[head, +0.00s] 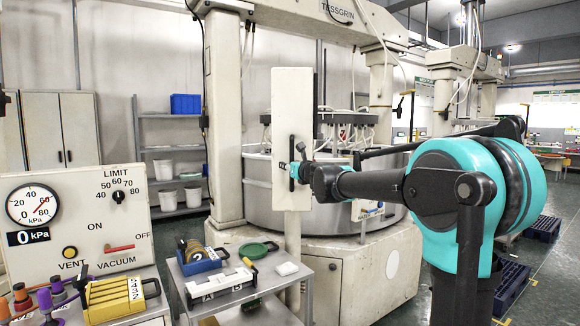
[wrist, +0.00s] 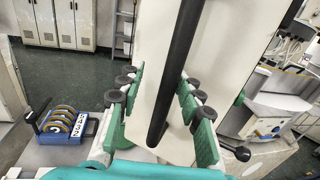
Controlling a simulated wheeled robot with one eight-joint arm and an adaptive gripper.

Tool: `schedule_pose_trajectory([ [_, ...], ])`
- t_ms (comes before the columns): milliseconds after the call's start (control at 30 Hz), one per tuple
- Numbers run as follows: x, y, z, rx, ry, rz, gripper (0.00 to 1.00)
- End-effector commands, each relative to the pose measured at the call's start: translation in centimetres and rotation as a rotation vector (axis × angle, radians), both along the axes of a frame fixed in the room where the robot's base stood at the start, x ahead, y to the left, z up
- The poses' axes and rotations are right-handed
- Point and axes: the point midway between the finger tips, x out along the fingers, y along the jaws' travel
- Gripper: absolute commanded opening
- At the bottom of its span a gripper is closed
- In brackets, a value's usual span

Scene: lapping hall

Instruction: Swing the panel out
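The panel (head: 293,100) is a tall, narrow beige plate on a post in front of the big round machine. In the wrist view the panel (wrist: 150,50) fills the middle. A black upright bar handle (wrist: 178,65) is on its face. My gripper (head: 301,171) is at the panel's lower half, at the handle. In the wrist view my gripper (wrist: 160,92) has its green fingers apart, one on each side of the handle, with gaps between. Whether the fingertips touch the panel I cannot tell. In the head view my gripper hides part of the handle.
A control box (head: 85,215) with a gauge stands at the left. A grey cart (head: 265,285) with racks and a green dish is below the panel. The round machine (head: 258,195) is close behind it. A blue crate (head: 512,275) lies on the floor at the right.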

Motion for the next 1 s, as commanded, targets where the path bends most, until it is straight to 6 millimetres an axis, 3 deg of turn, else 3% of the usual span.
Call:
schedule_pose_trajectory([
  [267, -0.9, -0.6, 0.0, 0.0, 0.0, -0.003, 0.35],
  [700, -7.8, -3.7, 0.0, 0.0, 0.0, -0.003, 0.35],
  [1000, -10.6, -4.8, 0.0, 0.0, 0.0, 0.001, 0.35],
])
